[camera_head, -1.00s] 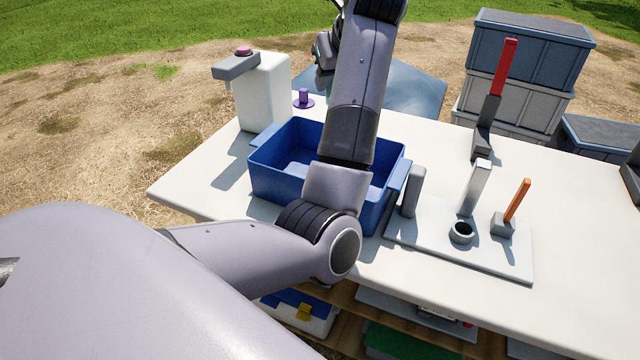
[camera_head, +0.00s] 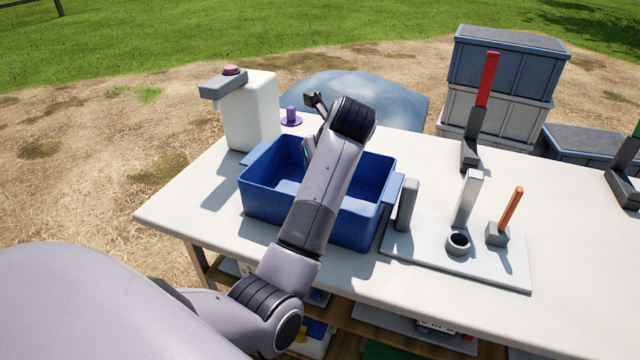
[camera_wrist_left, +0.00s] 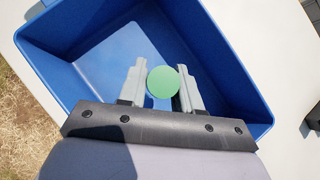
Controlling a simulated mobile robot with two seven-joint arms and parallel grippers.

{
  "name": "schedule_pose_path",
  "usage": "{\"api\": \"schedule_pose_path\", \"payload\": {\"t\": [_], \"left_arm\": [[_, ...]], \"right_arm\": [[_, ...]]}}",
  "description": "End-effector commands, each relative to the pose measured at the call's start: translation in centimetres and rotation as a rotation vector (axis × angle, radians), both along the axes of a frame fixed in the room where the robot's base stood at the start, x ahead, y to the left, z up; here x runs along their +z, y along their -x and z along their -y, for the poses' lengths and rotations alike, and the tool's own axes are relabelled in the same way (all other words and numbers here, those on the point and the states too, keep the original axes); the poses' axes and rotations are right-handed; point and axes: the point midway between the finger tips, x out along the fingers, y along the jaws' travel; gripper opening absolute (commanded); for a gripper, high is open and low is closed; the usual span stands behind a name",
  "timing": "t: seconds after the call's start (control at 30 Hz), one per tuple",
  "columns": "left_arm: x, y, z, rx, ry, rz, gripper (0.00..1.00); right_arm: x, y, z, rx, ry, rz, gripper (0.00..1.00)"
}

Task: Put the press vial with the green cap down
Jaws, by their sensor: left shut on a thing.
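The press vial shows its round green cap (camera_wrist_left: 162,82) in the left wrist view, between the two fingers of my left gripper (camera_wrist_left: 160,88). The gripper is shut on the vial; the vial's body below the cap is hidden. In the left wrist view, vial and gripper are over the blue bin (camera_wrist_left: 85,75). In the head view my left arm reaches across the blue bin (camera_head: 265,190), and a small sliver of green shows near the gripper at the bin's far side. My right gripper is in neither view.
A white dispenser (camera_head: 252,115) with a pink top stands behind the bin at left, beside a small purple piece (camera_head: 291,117). Right of the bin is a grey plate (camera_head: 490,270) with a ring holder (camera_head: 458,243) and an orange-handled lever (camera_head: 511,207). A red-handled lever (camera_head: 487,80) stands further back.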

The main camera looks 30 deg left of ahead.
Motion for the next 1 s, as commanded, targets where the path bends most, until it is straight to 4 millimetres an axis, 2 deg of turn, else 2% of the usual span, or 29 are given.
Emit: {"api": "schedule_pose_path", "payload": {"t": [0.23, 0.47, 0.87, 0.9, 0.97, 1.0], "left_arm": [[-1.8, 0.0, 0.0, 0.000, -0.002, 0.000, 0.00], [-5.1, 0.0, 0.0, -0.001, -0.002, -0.001, 0.00], [-5.7, 0.0, 0.0, -0.001, 0.000, 0.002, 0.00], [-5.6, 0.0, 0.0, -0.001, 0.000, 0.001, 0.43], [-5.6, 0.0, 0.0, -0.001, 0.000, 0.001, 0.59], [-5.6, 0.0, 0.0, -0.001, 0.000, 0.001, 0.59]], "right_arm": [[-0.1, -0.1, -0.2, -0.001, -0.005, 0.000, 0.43], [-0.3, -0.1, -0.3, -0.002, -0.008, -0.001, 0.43], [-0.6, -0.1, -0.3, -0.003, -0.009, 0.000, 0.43], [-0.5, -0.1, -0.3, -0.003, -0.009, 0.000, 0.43], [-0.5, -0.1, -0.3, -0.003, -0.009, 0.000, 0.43], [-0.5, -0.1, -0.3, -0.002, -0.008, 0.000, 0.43]]}}
